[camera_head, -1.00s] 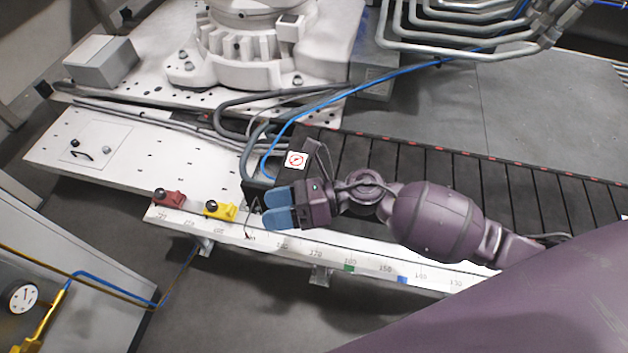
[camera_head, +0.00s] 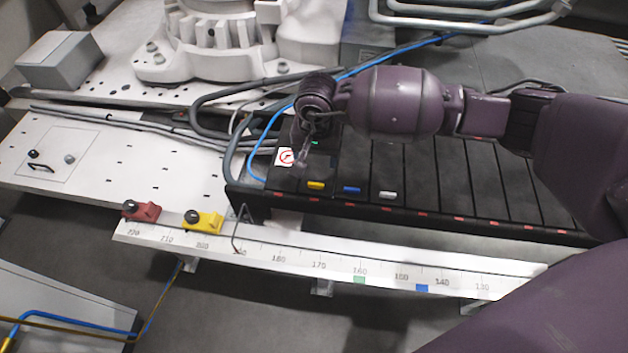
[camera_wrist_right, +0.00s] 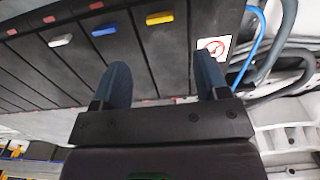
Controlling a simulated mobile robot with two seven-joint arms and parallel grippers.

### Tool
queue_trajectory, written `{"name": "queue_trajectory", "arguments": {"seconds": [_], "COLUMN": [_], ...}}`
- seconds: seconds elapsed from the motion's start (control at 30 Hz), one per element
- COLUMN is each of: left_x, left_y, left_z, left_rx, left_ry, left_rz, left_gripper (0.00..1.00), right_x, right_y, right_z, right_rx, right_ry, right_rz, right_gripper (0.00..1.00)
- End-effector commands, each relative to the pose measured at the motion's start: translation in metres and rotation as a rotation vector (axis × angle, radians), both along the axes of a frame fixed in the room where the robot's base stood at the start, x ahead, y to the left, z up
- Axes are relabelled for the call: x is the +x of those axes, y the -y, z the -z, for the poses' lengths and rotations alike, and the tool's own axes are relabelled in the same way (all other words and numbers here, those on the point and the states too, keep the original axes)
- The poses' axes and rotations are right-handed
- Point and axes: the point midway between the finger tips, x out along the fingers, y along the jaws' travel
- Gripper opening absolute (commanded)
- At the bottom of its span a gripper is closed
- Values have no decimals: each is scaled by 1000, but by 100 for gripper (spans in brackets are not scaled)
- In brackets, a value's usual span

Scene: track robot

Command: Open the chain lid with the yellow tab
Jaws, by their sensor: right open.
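The yellow tab (camera_head: 316,185) sits on the front edge of a dark chain lid (camera_head: 300,173), beside the white sticker with a red sign. In the right wrist view the yellow tab (camera_wrist_right: 160,18) shows beyond the fingertips, apart from them. The lid looks closed. My right gripper (camera_head: 303,150) points down over the chain, behind the tab; my own wrist hides much of it in the head view. In the right wrist view my gripper (camera_wrist_right: 162,70) has its two blue fingers spread, with nothing held between them. My left gripper is not in view.
A blue tab (camera_head: 351,188) and a white tab (camera_head: 388,195) mark neighbouring lids. A blue hose (camera_head: 262,150) and grey cables run at the chain's left end. A scale rail (camera_head: 330,265) with red (camera_head: 140,211) and yellow (camera_head: 203,221) clamps lies in front.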

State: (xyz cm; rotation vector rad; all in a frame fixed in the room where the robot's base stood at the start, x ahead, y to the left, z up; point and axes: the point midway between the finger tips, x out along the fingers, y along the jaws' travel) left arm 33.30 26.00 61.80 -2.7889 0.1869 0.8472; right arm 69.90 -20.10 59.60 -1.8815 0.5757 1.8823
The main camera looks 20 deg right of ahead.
Motion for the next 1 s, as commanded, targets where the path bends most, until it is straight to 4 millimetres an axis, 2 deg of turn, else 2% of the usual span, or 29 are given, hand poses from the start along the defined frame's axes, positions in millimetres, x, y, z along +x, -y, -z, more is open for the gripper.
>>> {"name": "queue_trajectory", "arguments": {"seconds": [0.17, 0.4, 0.6, 0.8, 1.0], "left_x": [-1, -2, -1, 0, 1], "left_y": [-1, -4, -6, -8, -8], "left_z": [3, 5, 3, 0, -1], "left_rx": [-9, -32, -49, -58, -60], "left_ry": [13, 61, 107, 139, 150], "left_rz": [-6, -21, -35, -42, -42], "left_gripper": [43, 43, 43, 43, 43], "right_x": [-1, -3, -2, -1, 0], "right_y": [1, 0, 0, 0, 0], "right_z": [21, 65, 92, 105, 106], "right_rx": [-5, -3, -2, -2, -1], "right_ry": [-6, -10, -8, -3, 0], "right_rz": [-3, -1, -1, -1, -1], "right_gripper": [68, 68, 68, 68, 68]}}
